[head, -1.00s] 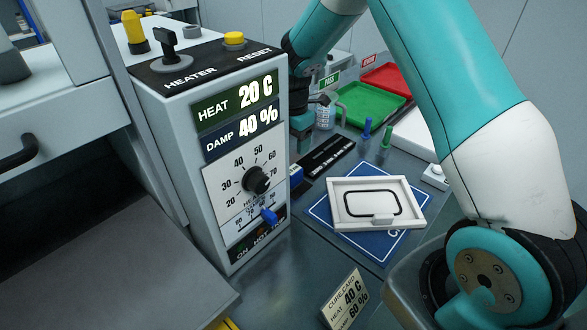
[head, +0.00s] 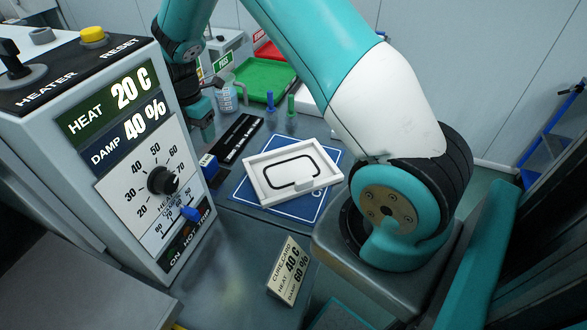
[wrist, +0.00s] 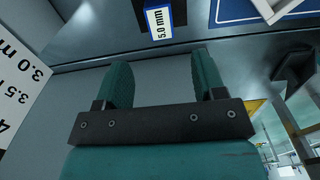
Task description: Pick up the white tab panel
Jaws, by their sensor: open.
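The white tab panel (head: 292,172) is a shallow white frame with a black rounded loop inside and a small tab on its near side. It lies flat on a blue mat (head: 262,205). Its edge also shows at the top of the wrist view (wrist: 275,8). My gripper (head: 205,128) is open and empty, back and left of the panel and apart from it. In the wrist view its two teal fingers (wrist: 162,78) are spread with nothing between them.
The heater box (head: 120,150) stands at the left, reading 20 C and 40 %. A black gauge strip (head: 238,138) with a blue block lies between box and mat. Blue and green pegs, a beaker (head: 227,97) and a green tray (head: 265,80) are behind. A sign (head: 290,268) stands in front.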

